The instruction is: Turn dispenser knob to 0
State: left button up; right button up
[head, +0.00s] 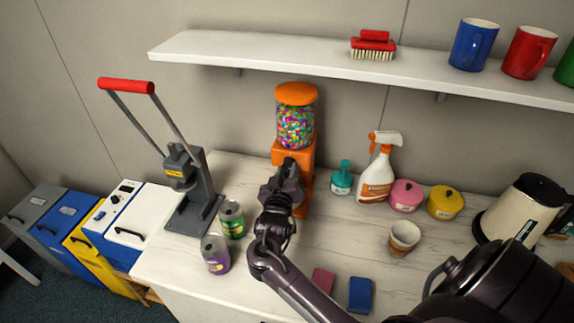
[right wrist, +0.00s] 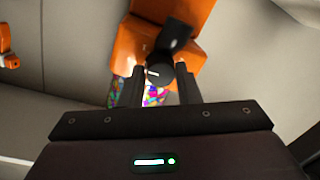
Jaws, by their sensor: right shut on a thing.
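The candy dispenser (head: 295,95) stands on the counter against the wall, with an orange lid and base and a clear jar of colourful candies. Its black knob (right wrist: 160,73) with a white mark shows in the right wrist view, on the orange body (right wrist: 187,20). My right gripper (right wrist: 160,82) is shut on the knob, a finger on each side of it. In the head view my right gripper (head: 288,172) covers the front of the base and hides the knob. I cannot read any number by the knob. My left gripper is not in view.
A grey press with a red handle (head: 126,85) and two cans (head: 232,219) stand left of my right arm. A spray bottle (head: 376,175), a teal bottle (head: 342,178), pink and yellow pots and a paper cup (head: 403,238) stand right. A shelf (head: 250,48) runs above.

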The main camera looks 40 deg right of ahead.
jog(key=shift+r+n+p, duration=0.1)
jog(key=shift+n+p, duration=0.25)
jog(key=shift+n, duration=0.15)
jog(key=o, duration=1)
jog(key=shift+s+a, duration=0.2)
jog(key=shift+a, duration=0.05)
jog(key=b+v, duration=0.2)
jog(key=v, duration=0.5)
jog(key=shift+a, duration=0.1)
